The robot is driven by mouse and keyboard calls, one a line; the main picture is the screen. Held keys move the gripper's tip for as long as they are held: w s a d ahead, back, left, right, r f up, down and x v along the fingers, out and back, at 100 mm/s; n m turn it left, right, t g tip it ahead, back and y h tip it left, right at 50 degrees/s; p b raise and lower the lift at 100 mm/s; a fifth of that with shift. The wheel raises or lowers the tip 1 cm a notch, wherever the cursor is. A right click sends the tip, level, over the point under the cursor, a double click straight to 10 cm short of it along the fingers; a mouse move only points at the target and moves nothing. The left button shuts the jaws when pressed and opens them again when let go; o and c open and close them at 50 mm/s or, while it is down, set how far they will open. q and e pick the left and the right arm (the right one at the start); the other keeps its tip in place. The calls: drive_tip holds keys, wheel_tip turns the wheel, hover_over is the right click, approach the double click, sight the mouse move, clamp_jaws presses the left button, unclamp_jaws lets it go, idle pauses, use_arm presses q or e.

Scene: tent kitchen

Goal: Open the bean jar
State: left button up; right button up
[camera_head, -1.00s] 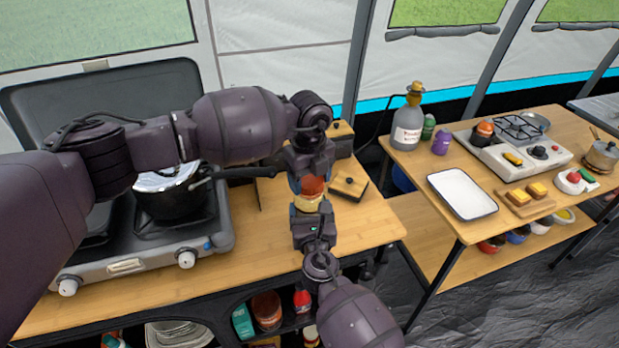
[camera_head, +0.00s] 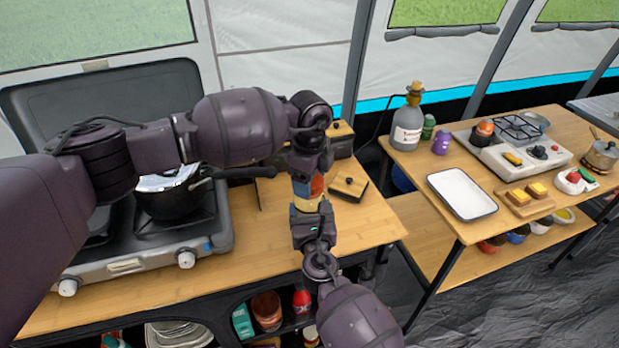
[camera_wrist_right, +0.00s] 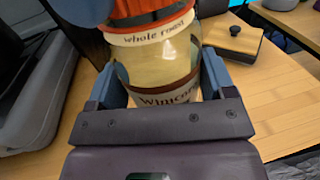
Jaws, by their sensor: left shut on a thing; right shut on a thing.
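The bean jar (camera_head: 306,204) has a pale yellow body and stands upright between my two grippers, above the wooden counter. Its orange-red lid (camera_head: 316,185) is on top. My left gripper (camera_head: 308,184) comes from above and is shut on the lid, one finger partly covering it. My right gripper (camera_head: 309,208) is shut around the jar's body from the front. In the right wrist view the jar (camera_wrist_right: 160,62) sits between the blue finger pads, with the lid (camera_wrist_right: 150,22) above it. I cannot tell whether the lid has loosened.
A stove (camera_head: 130,258) with a dark pot (camera_head: 172,199) stands left of the jar. A wooden box (camera_head: 348,188) lies just behind right. A second table at right holds a white tray (camera_head: 461,194), bottles and a small cooker (camera_head: 520,160). Shelves below the counter hold jars.

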use_arm(q)
drive_tip(key=shift+r, duration=0.4)
drive_tip(key=shift+r, duration=0.7)
drive_tip(key=shift+r, duration=0.1)
drive_tip(key=shift+r, duration=1.95)
use_arm(e)
drive_tip(key=o, duration=1.7)
drive_tip(key=shift+s, duration=0.1)
